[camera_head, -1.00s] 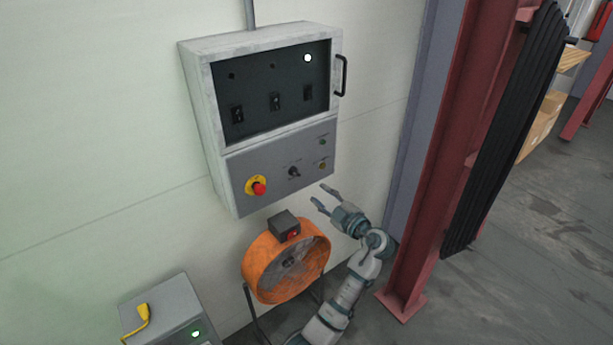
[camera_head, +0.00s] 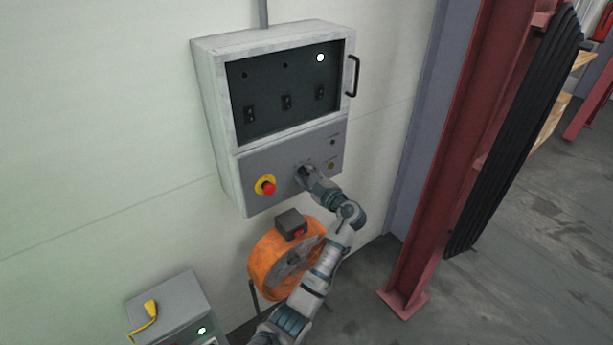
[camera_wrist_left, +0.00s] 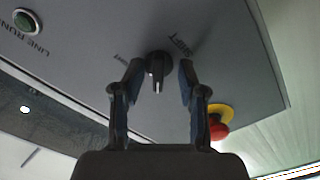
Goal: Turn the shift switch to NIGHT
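The shift switch is a black rotary knob (camera_wrist_left: 157,66) on the grey lower panel, beside the printed word SHIFT in the left wrist view. A smaller label by the left finger is partly hidden. My left gripper (camera_wrist_left: 160,78) is open, with one finger on each side of the knob and a small gap showing on both sides. The knob's grip bar points down in this view, between the fingers. In the head view, my left gripper (camera_head: 303,174) is at the panel and mostly covers the switch. My right gripper is not in view.
A red emergency button (camera_head: 267,187) on a yellow collar sits left of the switch; a LINE RUN lamp (camera_wrist_left: 26,20) is on the same panel. The control box (camera_head: 215,110) has a door handle (camera_head: 353,76). Below are an orange fan (camera_head: 268,265) and a grey box (camera_head: 170,300).

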